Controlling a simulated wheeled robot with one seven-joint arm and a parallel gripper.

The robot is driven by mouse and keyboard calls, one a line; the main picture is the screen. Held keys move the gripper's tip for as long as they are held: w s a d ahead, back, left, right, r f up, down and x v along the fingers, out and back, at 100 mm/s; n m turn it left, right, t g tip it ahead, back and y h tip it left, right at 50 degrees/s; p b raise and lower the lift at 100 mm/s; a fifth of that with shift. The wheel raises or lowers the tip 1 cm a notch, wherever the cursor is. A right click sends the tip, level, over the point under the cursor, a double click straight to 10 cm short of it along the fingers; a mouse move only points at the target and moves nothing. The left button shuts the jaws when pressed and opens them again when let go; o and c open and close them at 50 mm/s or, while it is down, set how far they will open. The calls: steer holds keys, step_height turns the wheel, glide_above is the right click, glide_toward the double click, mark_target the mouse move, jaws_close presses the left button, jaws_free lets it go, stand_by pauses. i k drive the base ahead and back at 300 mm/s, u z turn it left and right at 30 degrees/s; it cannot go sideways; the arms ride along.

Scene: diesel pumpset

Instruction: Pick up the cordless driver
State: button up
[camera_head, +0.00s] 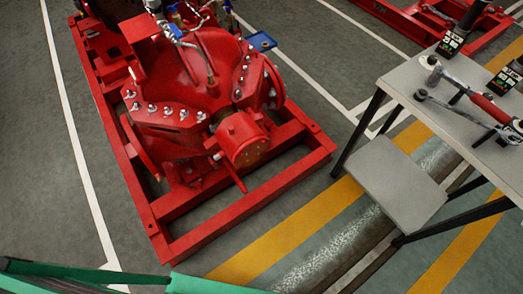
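I cannot pick out the cordless driver for certain. A grey worktable (408,88) at the right carries several tools, and the picture's right edge cuts it off. Two dark upright items with coloured labels stand at its back, one near the far corner (453,41) and one at the right edge (504,81); either may be the driver, but their shape is unclear. A hammer-like tool with a red handle (490,108) and a metal wrench (455,109) lie in front of them. My gripper is not in view.
A large red pumpset (190,110) on a red base frame (240,207) fills the middle left. The table has a lower grey shelf (388,180) and dark legs. Yellow-striped floor (285,240) with a pipe-like strip lies between them. Green bars (200,285) cross the bottom left.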

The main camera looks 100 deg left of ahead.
mark_target(462, 28)
steer(key=z, duration=0.1)
steer(key=i, duration=1.3)
steer(key=u, duration=4.05)
steer(key=i, duration=1.05)
